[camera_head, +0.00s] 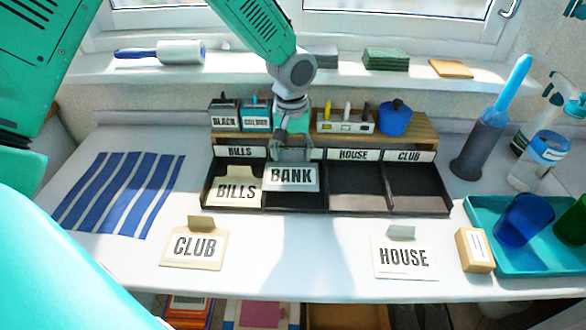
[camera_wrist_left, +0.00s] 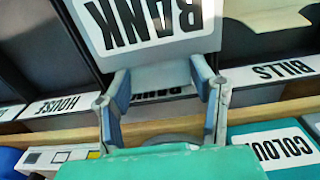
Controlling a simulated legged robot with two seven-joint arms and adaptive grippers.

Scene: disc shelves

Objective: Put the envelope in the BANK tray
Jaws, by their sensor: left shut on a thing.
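The BANK envelope (camera_head: 291,177), white with bold black letters, hangs from my left gripper (camera_head: 292,153) over the BANK tray (camera_head: 295,202). That tray is the second black compartment from the left; its label is mostly hidden behind the gripper and envelope. In the left wrist view the fingers of my left gripper (camera_wrist_left: 160,82) are shut on the tab of the envelope (camera_wrist_left: 150,35), with part of the BANK label (camera_wrist_left: 160,94) between them. I cannot tell whether the envelope touches the tray floor. My right gripper is not in view.
A BILLS envelope (camera_head: 237,190) lies in the BILLS tray on the left. The HOUSE (camera_head: 355,188) and CLUB (camera_head: 415,190) trays are empty. CLUB (camera_head: 194,247) and HOUSE (camera_head: 404,257) envelopes are on the table in front. A wooden shelf with a blue pot (camera_head: 395,119) stands behind.

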